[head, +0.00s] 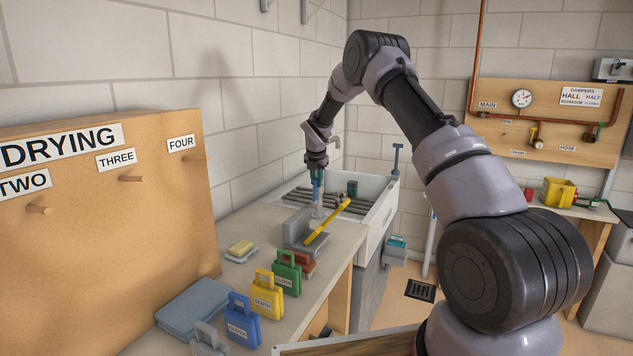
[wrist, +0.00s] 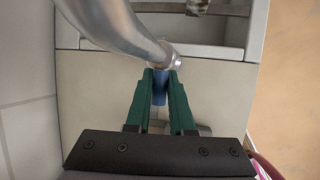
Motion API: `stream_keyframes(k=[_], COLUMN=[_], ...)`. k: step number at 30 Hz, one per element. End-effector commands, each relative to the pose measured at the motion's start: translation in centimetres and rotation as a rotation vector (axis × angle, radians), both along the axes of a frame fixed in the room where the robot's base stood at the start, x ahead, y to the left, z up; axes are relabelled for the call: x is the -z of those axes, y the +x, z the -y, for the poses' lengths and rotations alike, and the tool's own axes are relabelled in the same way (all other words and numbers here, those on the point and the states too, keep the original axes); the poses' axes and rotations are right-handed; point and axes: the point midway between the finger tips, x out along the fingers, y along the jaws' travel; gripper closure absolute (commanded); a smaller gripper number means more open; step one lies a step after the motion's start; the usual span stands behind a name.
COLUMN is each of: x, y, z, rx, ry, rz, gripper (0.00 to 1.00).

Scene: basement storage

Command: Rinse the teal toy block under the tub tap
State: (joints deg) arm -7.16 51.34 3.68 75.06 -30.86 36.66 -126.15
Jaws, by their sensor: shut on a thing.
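The white tub (head: 378,212) with dark slats (head: 300,199) stands at the far end of the counter. A small dark teal block (head: 352,188) rests in it, toward the back right. My gripper (head: 317,183) is at the tub's near left side, to the left of the block and apart from it. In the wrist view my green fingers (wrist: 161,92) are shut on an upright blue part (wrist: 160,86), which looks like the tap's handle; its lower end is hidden. The tap's silver spout (wrist: 125,32) curves close above the fingertips.
A yellow bar (head: 327,222) slants over a grey holder (head: 297,228) before the tub. A pegged drying board (head: 110,220) stands left. A floor drain (head: 421,291) lies right.

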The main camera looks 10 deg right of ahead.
Motion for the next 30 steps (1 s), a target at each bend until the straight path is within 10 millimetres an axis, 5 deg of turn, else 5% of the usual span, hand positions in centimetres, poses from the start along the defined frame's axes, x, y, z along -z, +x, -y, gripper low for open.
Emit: stream_keyframes(k=[30], x=[0.03], y=[-0.33], z=[0.62], rx=[0.003], ry=[0.001], rz=[0.0], gripper=[1.0])
